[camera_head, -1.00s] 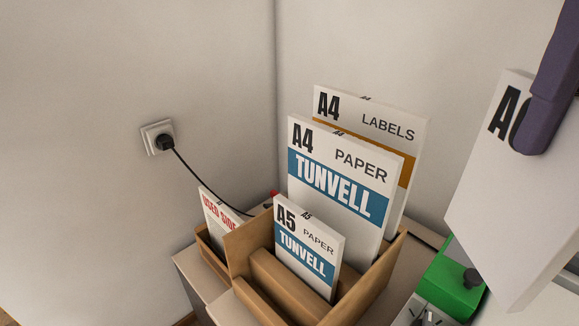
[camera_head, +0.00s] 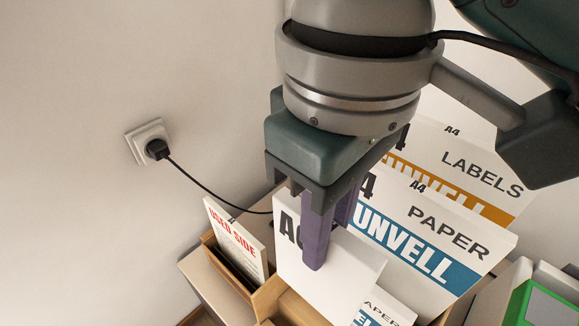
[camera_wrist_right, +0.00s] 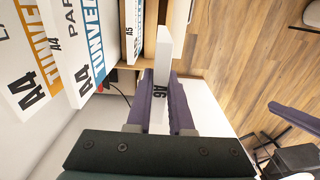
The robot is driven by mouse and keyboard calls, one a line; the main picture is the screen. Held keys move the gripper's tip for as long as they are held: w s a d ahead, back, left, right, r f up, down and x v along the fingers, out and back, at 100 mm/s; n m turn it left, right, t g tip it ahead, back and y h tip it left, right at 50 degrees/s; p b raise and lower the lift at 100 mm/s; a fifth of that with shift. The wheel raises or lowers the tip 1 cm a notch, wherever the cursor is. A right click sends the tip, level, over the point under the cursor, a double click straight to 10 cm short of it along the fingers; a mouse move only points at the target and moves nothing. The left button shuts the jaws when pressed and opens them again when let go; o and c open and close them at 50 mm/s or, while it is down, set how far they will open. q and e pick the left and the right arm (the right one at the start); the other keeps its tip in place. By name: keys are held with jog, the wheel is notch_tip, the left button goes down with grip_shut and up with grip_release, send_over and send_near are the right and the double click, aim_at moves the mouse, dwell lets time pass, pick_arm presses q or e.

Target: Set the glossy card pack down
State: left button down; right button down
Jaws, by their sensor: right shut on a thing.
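The card pack (camera_head: 345,280) is a white, upright slab with a partly covered black label in the head view. In the right wrist view its label reads A6 on the pack (camera_wrist_right: 162,62). My right gripper (camera_head: 325,240) points down and is shut on the pack's upper part. The fingers also show in the right wrist view (camera_wrist_right: 161,85). The pack hangs over the brown sorter (camera_head: 268,297), between the USED SIDE pack (camera_head: 237,240) and the paper packs. Its lower end is cut off in the head view, so I cannot tell whether it touches anything.
An A4 labels pack (camera_head: 485,165) and an A4 paper pack (camera_head: 440,240) stand behind. A smaller paper pack (camera_head: 385,308) stands in front of them. A wall socket with a plugged cable (camera_head: 150,142) is at left. A green-framed object (camera_head: 530,305) is at lower right.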

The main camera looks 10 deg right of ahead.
aim_at(313, 305)
notch_tip(313, 305, down, 16)
jog(key=b, duration=0.4)
jog(key=shift+r, duration=0.15)
jog(key=shift+f+b, duration=0.5)
jog(key=shift+f, duration=1.65)
